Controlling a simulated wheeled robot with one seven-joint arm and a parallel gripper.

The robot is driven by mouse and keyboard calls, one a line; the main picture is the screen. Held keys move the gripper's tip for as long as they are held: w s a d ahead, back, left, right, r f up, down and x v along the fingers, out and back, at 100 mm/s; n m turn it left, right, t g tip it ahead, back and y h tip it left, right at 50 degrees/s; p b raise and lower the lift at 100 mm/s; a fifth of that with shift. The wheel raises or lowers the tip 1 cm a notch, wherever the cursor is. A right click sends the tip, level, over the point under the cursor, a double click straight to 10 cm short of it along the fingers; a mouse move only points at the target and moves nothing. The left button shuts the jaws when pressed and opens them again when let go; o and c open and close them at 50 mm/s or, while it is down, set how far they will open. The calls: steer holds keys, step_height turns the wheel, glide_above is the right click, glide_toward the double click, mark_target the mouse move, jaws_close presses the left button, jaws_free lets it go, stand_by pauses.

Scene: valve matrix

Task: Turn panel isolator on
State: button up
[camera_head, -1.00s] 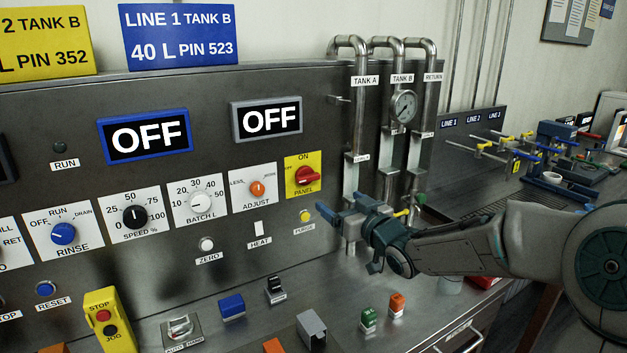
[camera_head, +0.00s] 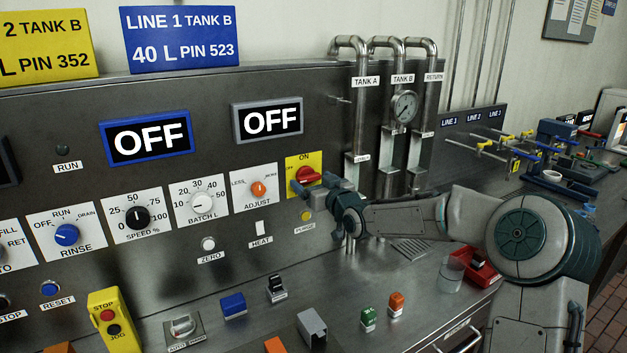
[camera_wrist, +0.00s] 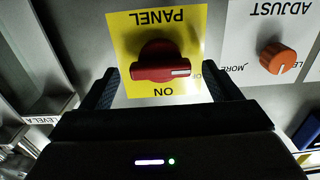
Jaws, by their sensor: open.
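The panel isolator (camera_head: 308,175) is a red rotary knob on a yellow plate marked ON and PANEL. In the wrist view, which shows the plate upside down, the red knob (camera_wrist: 160,62) has its white mark pointing right, towards the partly hidden OFF label. My gripper (camera_head: 313,186) is right in front of the plate in the head view. In the wrist view my gripper (camera_wrist: 161,88) is open, with one finger on each side of the knob and visible gaps between them. It holds nothing.
The orange ADJUST knob (camera_head: 257,188) sits just left of the isolator. The yellow PURGE button (camera_head: 306,216) is below it, and pipes (camera_head: 358,120) stand to its right. Two displays (camera_head: 146,137) read OFF. Several small blocks and switches stand on the bench below.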

steer(key=shift+w+a, duration=0.15)
steer(key=shift+w, duration=0.05)
steer(key=c, duration=1)
